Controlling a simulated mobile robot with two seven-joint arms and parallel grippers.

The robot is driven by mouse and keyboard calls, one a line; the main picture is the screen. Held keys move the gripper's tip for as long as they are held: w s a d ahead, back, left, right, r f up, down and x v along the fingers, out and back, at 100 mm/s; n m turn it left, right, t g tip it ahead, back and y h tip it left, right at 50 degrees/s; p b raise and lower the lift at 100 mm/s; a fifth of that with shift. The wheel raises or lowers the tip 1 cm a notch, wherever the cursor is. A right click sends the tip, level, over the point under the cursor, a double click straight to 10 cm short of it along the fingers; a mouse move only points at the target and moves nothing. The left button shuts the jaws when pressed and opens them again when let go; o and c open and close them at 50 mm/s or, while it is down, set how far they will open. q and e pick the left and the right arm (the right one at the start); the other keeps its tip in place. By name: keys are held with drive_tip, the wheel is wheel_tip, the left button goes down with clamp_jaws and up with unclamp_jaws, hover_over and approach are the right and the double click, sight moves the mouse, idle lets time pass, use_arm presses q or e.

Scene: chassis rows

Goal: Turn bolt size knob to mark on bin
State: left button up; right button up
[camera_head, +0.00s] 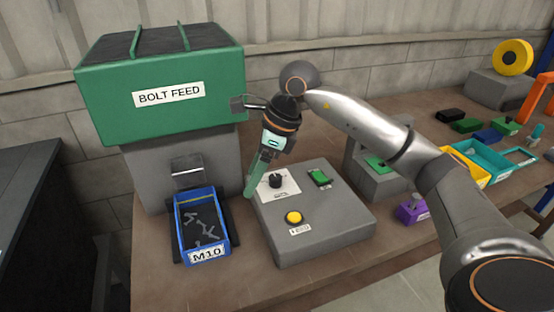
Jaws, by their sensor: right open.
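The black bolt size knob (276,181) sits on a white dial plate (287,190) on the grey control box (325,222). The dial's marks and the knob's pointing direction are too small to read. The blue bin (181,228) stands left of the box, below the bolt feed, with several grey bolts inside; its front label (208,254) reads M10. My right gripper (256,180) is open and points down, just left of and above the knob, partly over the plate's edge. A green finger shows; the other is hard to make out. I see no contact with the knob. My left gripper is out of view.
The green BOLT FEED hopper (205,72) rises behind the bin. A green switch (319,178) and a yellow button (293,217) are on the control box. Teal and yellow trays (500,160) and a purple block (411,210) stand to the right. My right arm crosses the bench.

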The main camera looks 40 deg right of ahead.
sight(276, 176)
drive_tip(key=d+r+m+t+h+p, duration=0.15)
drive_tip(key=d+r+m+p, duration=0.3)
drive_tip(key=d, duration=0.65)
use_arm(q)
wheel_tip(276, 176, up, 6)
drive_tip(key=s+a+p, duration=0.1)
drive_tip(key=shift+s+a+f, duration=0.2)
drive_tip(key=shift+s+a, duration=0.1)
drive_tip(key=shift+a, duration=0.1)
use_arm(e)
drive_tip(key=shift+m+h, duration=0.25)
drive_tip(key=shift+m, duration=0.1)
drive_tip(key=x, duration=1.3)
drive_tip(key=shift+w+d+f, duration=0.1)
drive_tip(key=shift+d, duration=0.1)
clamp_jaws()
